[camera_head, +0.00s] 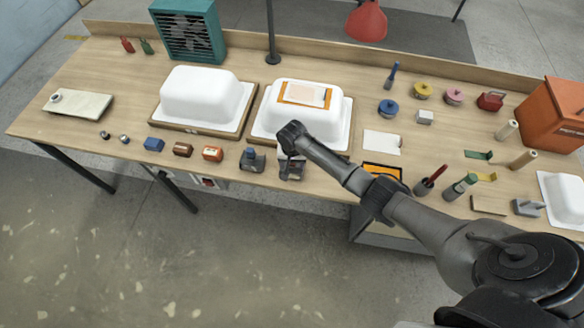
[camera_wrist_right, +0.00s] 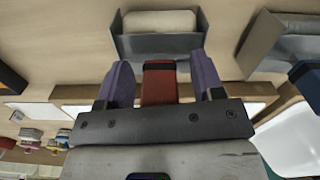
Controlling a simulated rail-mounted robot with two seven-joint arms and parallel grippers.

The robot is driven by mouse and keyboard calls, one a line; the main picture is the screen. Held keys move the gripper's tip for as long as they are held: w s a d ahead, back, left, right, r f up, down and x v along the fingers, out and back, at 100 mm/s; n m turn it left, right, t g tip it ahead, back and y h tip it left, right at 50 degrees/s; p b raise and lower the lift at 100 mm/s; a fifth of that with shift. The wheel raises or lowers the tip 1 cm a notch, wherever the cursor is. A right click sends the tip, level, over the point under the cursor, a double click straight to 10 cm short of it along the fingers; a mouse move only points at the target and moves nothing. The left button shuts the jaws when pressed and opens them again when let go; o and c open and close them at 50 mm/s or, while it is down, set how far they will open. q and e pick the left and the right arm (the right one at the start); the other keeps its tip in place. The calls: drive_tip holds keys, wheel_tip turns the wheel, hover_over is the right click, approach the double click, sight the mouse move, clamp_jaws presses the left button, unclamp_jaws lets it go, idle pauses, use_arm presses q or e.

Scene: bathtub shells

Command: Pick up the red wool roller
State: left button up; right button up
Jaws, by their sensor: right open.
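In the right wrist view, a red handle (camera_wrist_right: 159,84) with a black band stands between the two purple-grey fingers of my right gripper (camera_wrist_right: 162,82). There is a gap on both sides of it. Just beyond the handle is a grey tray (camera_wrist_right: 190,43) with a pale, wool-like roller sleeve (camera_wrist_right: 160,21) in it. The handle and sleeve look like one roller, but the join is unclear. In the head view my right gripper (camera_head: 291,165) is at the front edge of the table, below the right tub, and hides most of the roller. My left gripper is not in view.
A grey tray with a blue-handled roller (camera_head: 252,158) sits close to the left. White tub shells (camera_head: 200,97) (camera_head: 335,118) stand behind on wooden bases. Several tools crowd the right side.

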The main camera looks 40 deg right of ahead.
drive_tip(key=c, duration=1.1)
drive_tip(key=shift+r, duration=0.65)
wheel_tip(320, 180, up, 3)
drive_tip(key=shift+f+p, duration=0.1)
drive_tip(key=shift+p, duration=0.4)
drive_tip(key=s+d+r, duration=0.1)
drive_tip(key=s+r, duration=0.1)
drive_tip(key=s, duration=0.1)
drive_tip(key=s+d+r+p, duration=0.1)
drive_tip(key=s+d+r, duration=0.1)
drive_tip(key=s, duration=0.2)
drive_tip(key=s+d+r, duration=0.2)
drive_tip(key=s, duration=0.1)
drive_tip(key=shift+s+r+p, duration=0.15)
drive_tip(key=shift+r+p, duration=0.2)
drive_tip(key=shift+p, duration=0.05)
